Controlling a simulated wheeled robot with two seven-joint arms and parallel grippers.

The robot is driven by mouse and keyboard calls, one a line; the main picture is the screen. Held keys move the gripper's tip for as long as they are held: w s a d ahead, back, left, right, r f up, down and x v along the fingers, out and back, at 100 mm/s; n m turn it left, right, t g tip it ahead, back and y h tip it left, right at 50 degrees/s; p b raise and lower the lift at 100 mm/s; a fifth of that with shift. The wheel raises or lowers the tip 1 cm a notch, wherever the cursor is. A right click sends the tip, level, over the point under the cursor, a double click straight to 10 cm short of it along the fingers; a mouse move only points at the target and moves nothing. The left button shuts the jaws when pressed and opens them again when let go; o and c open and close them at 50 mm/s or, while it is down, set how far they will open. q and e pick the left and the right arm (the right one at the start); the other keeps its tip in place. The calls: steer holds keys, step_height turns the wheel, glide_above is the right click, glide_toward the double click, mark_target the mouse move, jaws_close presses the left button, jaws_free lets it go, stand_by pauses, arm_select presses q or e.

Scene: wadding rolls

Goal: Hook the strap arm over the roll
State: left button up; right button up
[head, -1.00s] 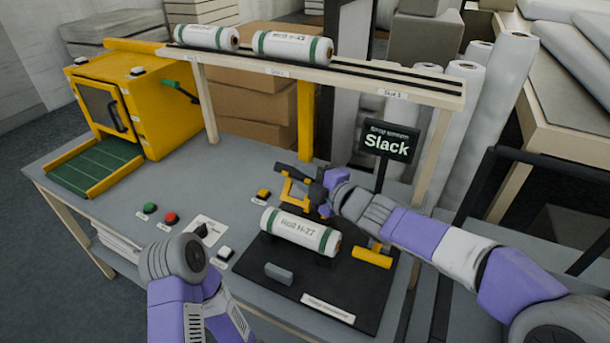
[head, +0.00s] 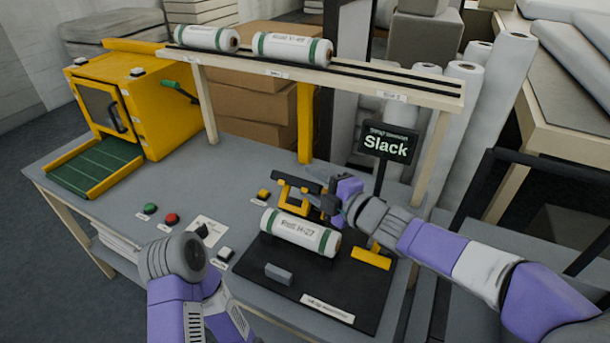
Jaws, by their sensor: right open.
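The roll (head: 300,232), white with green bands and marked H-27, lies on the dark mat (head: 350,302). A yellow bracket-like piece with a dark bar, apparently the strap arm (head: 291,200), stands just behind the roll and is not over it. My right gripper (head: 327,203) is open beside this piece, above and behind the roll's right end. Whether it touches the piece is unclear. A small screen (head: 388,142) behind reads "Slack". My left arm comes in at the lower left; its gripper is hidden behind the wrist.
A yellow bar (head: 371,259) and a grey block (head: 279,273) are on the mat. Green (head: 150,208) and red (head: 171,218) buttons lie left. A shelf (head: 350,73) holding two rolls spans the back. A yellow machine (head: 150,110) stands at left.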

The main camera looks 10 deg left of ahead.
steer(key=shift+p+v, duration=0.35)
steer(key=shift+v, duration=1.65)
steer(key=shift+d, duration=0.1)
steer(key=f+p+v, duration=0.1)
steer(key=p+v, duration=0.1)
steer(key=v, duration=0.6)
steer(key=shift+s+r+p, duration=0.2)
steer(key=shift+s+p, duration=0.1)
steer(key=shift+s, duration=0.05)
steer(key=shift+d, duration=0.15)
